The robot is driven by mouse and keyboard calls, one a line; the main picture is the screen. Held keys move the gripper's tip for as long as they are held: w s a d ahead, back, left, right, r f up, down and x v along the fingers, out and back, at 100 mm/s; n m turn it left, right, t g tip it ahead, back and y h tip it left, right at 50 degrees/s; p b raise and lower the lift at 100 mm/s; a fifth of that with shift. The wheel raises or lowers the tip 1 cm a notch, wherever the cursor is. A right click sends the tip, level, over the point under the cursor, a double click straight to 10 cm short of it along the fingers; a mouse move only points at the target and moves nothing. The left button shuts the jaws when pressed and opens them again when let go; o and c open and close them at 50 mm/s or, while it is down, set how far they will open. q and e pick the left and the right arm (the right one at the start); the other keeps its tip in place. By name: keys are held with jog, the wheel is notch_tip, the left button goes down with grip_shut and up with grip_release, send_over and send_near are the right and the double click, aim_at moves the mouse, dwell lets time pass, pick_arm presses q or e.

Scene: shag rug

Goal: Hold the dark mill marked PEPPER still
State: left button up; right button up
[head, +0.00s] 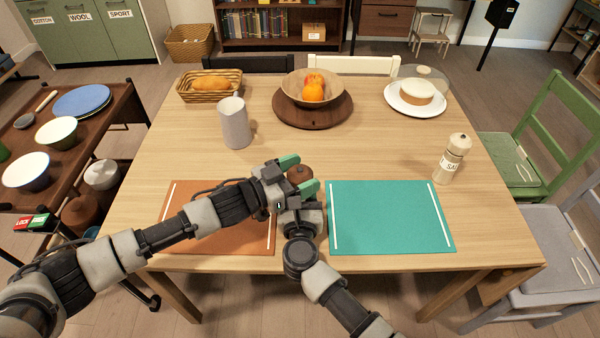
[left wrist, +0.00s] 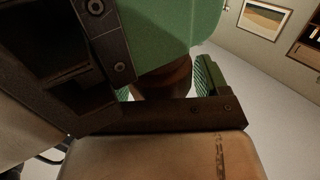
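The dark brown mill (head: 299,174) stands over the near middle of the table, between the two mats. Only its rounded top shows in the head view; the rest, and any PEPPER lettering, is hidden by my grippers. My left gripper (head: 298,175) has its green fingertips on either side of the mill, closed on it. In the left wrist view, the brown mill (left wrist: 165,82) fills the space between the green pads. My right arm comes in from below, and its gripper (head: 301,217) is low beside the mill under the left one; its fingertips are hidden.
A pale mill marked SALT (head: 451,160) stands at the right. A teal mat (head: 390,217) and an orange mat (head: 240,238) lie at the near side. A grey pitcher (head: 234,123), bread basket (head: 182,93), fruit bowl (head: 294,91) and cake plate (head: 398,103) stand farther back.

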pick_arm(q)
jog(key=c, duration=0.7)
jog(key=shift+r+m+g, duration=0.1)
jog(key=shift+m+g, duration=0.2)
jog(key=shift+g, duration=0.1)
jog(key=shift+d+m+g+h, duration=0.1)
jog(key=shift+m+g+h, duration=0.2)
jog(key=shift+h, duration=0.1)
jog(key=m+g, duration=0.2)
jog(key=g, duration=0.1)
jog(key=m+g+h, duration=0.1)
jog(key=m+g, duration=0.1)
jog(key=g, duration=0.2)
jog(key=shift+w+m+g+h, duration=0.1)
jog(key=shift+m+g+h, duration=0.2)
jog(key=shift+m, duration=0.1)
jog(key=m+g+y, duration=0.1)
jog(key=m+g, duration=0.2)
jog(key=g, duration=0.1)
jog(key=m+g+y, duration=0.1)
jog(key=m+g, duration=0.2)
jog(key=g, duration=0.1)
jog(key=shift+g, duration=0.4)
jog(key=shift+g+y, duration=0.4)
jog(key=o, duration=0.9)
